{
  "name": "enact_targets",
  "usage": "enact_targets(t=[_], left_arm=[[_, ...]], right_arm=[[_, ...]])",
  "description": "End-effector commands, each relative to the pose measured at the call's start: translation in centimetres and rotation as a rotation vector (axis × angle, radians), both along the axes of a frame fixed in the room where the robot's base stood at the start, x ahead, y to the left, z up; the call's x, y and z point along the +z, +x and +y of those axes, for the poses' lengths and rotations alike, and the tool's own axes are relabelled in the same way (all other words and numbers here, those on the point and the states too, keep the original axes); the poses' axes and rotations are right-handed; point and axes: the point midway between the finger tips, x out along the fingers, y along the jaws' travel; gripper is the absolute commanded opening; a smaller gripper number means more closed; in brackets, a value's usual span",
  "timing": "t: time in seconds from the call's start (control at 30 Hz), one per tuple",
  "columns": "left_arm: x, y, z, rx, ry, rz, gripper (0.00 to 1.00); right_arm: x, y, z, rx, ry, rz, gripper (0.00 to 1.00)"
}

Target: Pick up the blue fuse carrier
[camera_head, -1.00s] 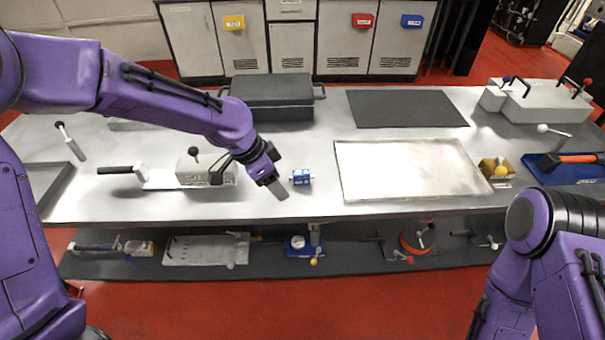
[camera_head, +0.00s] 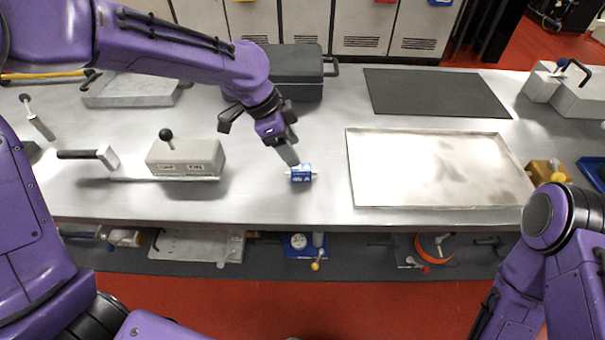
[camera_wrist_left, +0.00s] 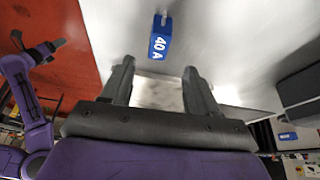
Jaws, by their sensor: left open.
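The blue fuse carrier (camera_head: 301,173) lies on the steel bench, left of the shallow tray, with pale ends at both sides. In the left wrist view the carrier (camera_wrist_left: 160,42) shows a "40 A" label and sits ahead of the fingertips, between their lines. My left gripper (camera_head: 290,160) is just above and behind the carrier in the head view. Its fingers (camera_wrist_left: 157,65) are apart with nothing between them. Whether a finger touches the carrier cannot be told.
A shallow metal tray (camera_head: 436,203) lies right of the carrier. A grey box with a black knob (camera_head: 187,157) stands to the left. A dark case (camera_head: 296,75) and dark mat (camera_head: 436,92) are behind. The bench in front of the carrier is clear.

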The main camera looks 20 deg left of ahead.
Motion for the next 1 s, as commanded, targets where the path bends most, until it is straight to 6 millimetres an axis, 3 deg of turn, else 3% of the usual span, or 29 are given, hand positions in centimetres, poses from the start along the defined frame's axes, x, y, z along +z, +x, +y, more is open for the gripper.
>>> enact_targets(t=[0.47, 0.73, 0.77, 0.93, 1.0], left_arm=[[-7.1, 0.6, -2.1, -0.001, 0.001, 0.002, 0.6], [-7.7, 0.7, -2.4, 0.0, -0.001, -0.001, 0.6], [-7.7, 0.7, -2.3, 0.0, -0.001, -0.001, 0.56], [-7.7, 0.7, -2.3, 0.0, -0.001, -0.001, 0.01], [-7.7, 0.7, -2.3, 0.0, -0.001, -0.001, 0.0]], right_arm=[[0.0, 0.0, 0.0, 0.0, 0.0, 0.0, 0.56], [-0.1, 0.0, 0.0, 0.0, 0.0, 0.0, 0.56], [-0.1, 0.0, 0.0, 0.0, 0.0, 0.0, 0.56], [-0.1, 0.0, 0.0, 0.0, 0.0, 0.0, 0.56], [-0.1, 0.0, 0.0, 0.0, 0.0, 0.0, 0.56]])
